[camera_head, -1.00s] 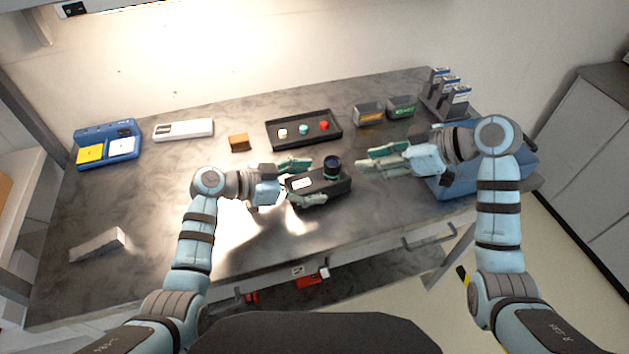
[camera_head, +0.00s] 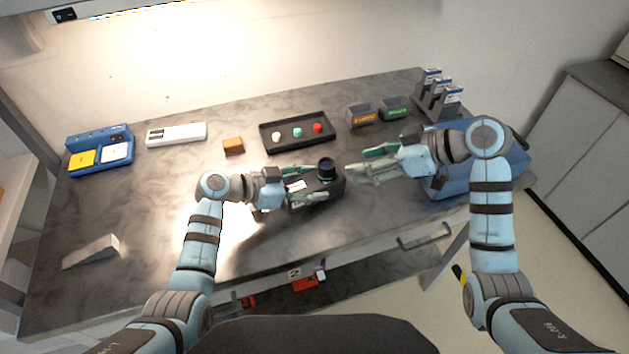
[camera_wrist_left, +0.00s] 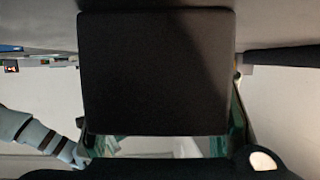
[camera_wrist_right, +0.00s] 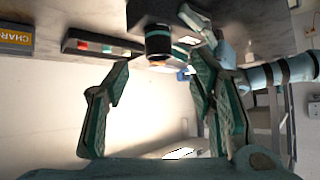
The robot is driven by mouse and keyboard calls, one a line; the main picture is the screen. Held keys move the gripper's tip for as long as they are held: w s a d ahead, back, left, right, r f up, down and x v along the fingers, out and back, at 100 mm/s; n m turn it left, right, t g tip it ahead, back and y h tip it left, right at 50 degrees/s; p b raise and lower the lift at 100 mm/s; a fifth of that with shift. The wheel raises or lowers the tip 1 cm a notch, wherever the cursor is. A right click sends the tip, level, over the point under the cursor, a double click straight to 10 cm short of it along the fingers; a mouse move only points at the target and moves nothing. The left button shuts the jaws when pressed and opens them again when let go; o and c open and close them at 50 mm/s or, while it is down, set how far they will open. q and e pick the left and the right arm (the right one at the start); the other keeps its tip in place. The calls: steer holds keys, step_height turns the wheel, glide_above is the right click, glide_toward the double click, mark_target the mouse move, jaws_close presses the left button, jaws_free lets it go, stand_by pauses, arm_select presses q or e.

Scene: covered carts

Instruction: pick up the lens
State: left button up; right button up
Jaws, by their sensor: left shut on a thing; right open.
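My left gripper (camera_head: 314,184) is shut on the black box from the left, one finger along each long side. The box fills much of the left wrist view (camera_wrist_left: 155,70). My right gripper (camera_head: 359,165) is open and empty, just right of the lens and apart from it. In the right wrist view, the lens (camera_wrist_right: 158,42) shows beyond the open fingers.
A black tray (camera_head: 268,146) with three small coloured pieces lies behind the box. An orange-brown block (camera_head: 233,146), a white device (camera_head: 176,133) and a blue holder (camera_head: 124,138) stand further left. Two labelled bins (camera_head: 395,109) are at the back. A blue crate (camera_head: 455,180) is beneath my right arm.

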mark_target(334, 168)
steer(key=s+f+m+t+y, duration=0.1)
steer(key=m, duration=1)
steer(key=s+f+m+t+y, duration=0.1)
steer(key=m+t+y, duration=0.1)
steer(key=m, duration=0.9)
steer(key=s+f+m+t+y, duration=0.1)
steer(key=f+m+t+y, duration=0.1)
steer(key=m, duration=0.8)
steer(key=shift+s+d+m, duration=0.1)
steer(key=shift+d+m, duration=0.05)
steer(key=shift+m, duration=0.25)
steer(key=m, duration=0.2)
steer(key=shift+d+f+m+t, duration=0.25)
steer(key=shift+d+m+t, duration=0.05)
steer(key=shift+m, duration=0.1)
steer(key=shift+w+a+m, duration=0.1)
steer(key=shift+w+m, duration=0.1)
steer(key=shift+m, duration=0.5)
steer(key=x, duration=1.1)
steer(key=shift+w+f, duration=0.2)
steer(key=shift+w, duration=0.2)
jaws_close()
steer(key=shift+r, duration=0.1)
